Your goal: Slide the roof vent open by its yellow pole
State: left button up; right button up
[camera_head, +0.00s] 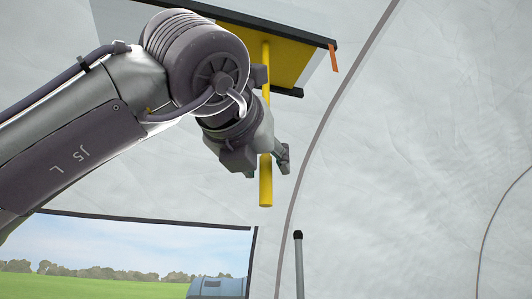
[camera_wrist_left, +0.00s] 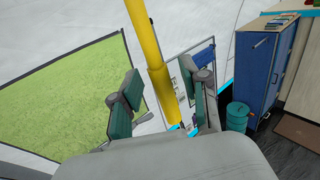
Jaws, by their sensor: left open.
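The roof vent (camera_head: 290,60) is at the top of the head view, with a yellow panel and dark edge rails. Its yellow pole (camera_head: 265,188) hangs down from the panel; its lower end shows below my left gripper (camera_head: 273,116). In the left wrist view the yellow pole (camera_wrist_left: 146,40) runs down between the two fingers of my left gripper (camera_wrist_left: 164,82). The fingers are spread, one on each side of the pole, with gaps visible, so the gripper is open around it. The wrist partly hides the pole in the head view. My right gripper is not in view.
An orange tab (camera_head: 334,57) hangs at the vent's right corner. A thin grey rod with a black tip (camera_head: 298,262) stands below. A window (camera_head: 130,250) shows a field. The wrist view shows a blue cabinet (camera_wrist_left: 258,75) and a teal bin (camera_wrist_left: 237,115). Pale tent fabric fills the right.

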pick_arm(q)
jog(key=shift+w+d, duration=0.15)
jog(key=shift+w, duration=0.4)
jog(key=shift+s, duration=0.1)
grip_shut()
